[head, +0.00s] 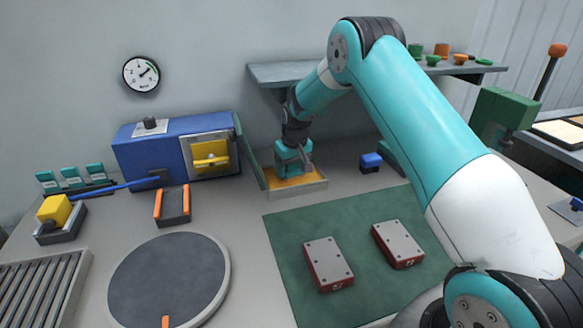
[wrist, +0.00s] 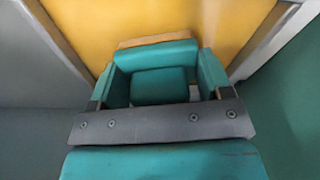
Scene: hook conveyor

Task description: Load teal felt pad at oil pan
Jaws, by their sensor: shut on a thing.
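My gripper (head: 293,160) is shut on a teal felt pad, low over the oil pan (head: 318,186), a shallow pale-rimmed tray with a yellow-orange floor. In the head view the gripper hides most of the pad. In the wrist view the teal pad (wrist: 160,84) sits between the two fingers, with a tan strip at its far edge. The yellow pan floor (wrist: 95,22) lies behind and below it, between the pan's rims. I cannot tell whether the pad touches the floor.
A blue machine (head: 150,155) with an open green door (head: 247,152) stands left of the pan. A blue block (head: 370,162) is to the right. A shelf (head: 275,74) hangs behind. A green mat (head: 290,225) with two red-sided blocks lies in front. Several teal pieces (head: 71,178) stand far left.

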